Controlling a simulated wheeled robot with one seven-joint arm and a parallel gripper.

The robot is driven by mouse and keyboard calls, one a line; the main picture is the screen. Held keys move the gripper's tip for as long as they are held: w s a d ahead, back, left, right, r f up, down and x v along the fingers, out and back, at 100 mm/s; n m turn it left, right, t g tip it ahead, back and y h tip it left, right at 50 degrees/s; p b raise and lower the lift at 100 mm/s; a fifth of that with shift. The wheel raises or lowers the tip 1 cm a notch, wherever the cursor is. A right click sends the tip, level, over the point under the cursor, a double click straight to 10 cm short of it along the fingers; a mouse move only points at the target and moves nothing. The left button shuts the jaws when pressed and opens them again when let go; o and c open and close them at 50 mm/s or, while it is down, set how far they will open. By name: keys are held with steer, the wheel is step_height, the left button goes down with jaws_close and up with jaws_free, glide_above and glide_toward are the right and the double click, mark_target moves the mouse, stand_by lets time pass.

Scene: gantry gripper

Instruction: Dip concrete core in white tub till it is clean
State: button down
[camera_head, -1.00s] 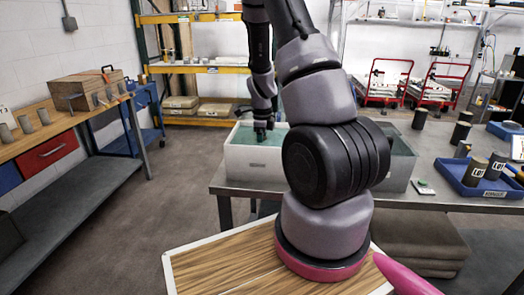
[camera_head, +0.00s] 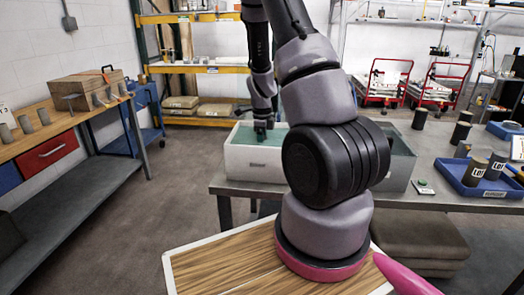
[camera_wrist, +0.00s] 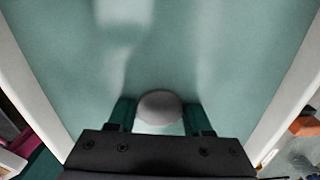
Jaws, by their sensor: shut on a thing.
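The white tub (camera_head: 255,168) stands on the grey table, filled with greenish water. Its white wall also shows in the wrist view (camera_wrist: 38,88). My gripper (camera_head: 262,134) is low inside the tub, at the water. In the wrist view my gripper (camera_wrist: 160,116) is shut on the concrete core (camera_wrist: 159,106), a pale round end between the two fingers. The fingers look green, as though under the water. The core's lower part is hidden, and I cannot tell how clean it is. In the head view the core is not visible.
A grey tub (camera_head: 401,165) stands to the right, partly behind my arm. A blue tray (camera_head: 466,186) with labelled cores and several loose dark cores are further right. A wooden bench (camera_head: 50,130) with small cores and a wooden box (camera_head: 88,90) is at the left.

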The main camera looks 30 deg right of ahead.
steer(key=shift+r, duration=7)
